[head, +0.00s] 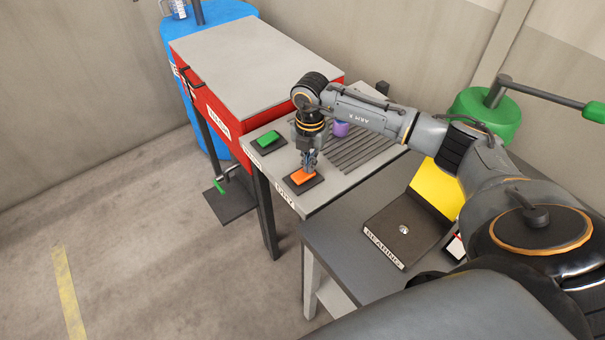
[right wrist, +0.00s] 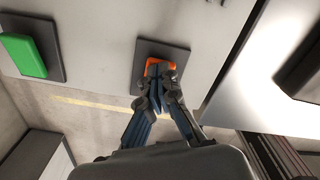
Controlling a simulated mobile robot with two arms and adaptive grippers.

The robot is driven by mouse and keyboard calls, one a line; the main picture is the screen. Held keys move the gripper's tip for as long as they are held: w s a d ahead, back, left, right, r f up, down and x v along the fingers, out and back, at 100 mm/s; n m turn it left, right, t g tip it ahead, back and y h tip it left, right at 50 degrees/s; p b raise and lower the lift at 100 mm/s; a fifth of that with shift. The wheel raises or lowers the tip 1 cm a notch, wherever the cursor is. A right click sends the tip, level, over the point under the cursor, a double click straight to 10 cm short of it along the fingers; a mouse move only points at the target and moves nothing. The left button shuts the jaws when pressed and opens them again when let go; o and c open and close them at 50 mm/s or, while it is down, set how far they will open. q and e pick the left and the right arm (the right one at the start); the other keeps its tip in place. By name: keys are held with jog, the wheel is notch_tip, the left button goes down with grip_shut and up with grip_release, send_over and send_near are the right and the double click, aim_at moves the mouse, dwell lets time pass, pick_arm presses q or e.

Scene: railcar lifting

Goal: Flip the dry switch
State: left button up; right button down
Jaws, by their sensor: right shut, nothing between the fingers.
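The dry switch is an orange rocker (head: 299,176) on a dark square plate, beside a label reading DRY (head: 285,197) at the table's front edge. My right gripper (head: 309,166) points down at the orange switch, with its fingertips at or just above it. In the right wrist view, the closed fingers (right wrist: 160,88) overlap the orange switch (right wrist: 152,66) and hide part of it. Whether they touch it I cannot tell. The right gripper is shut and empty. My left gripper is not in view.
A green switch (head: 267,139) sits left of the orange one on the same grey table (head: 338,186). A purple object (head: 341,129) stands by a slotted rack (head: 362,150). A red cabinet (head: 235,105) stands behind. A bearing tray (head: 402,228) lies to the right.

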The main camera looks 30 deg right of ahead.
jog(key=shift+r+p, duration=2.5)
jog(key=shift+r, duration=1)
jog(key=shift+f, duration=0.1)
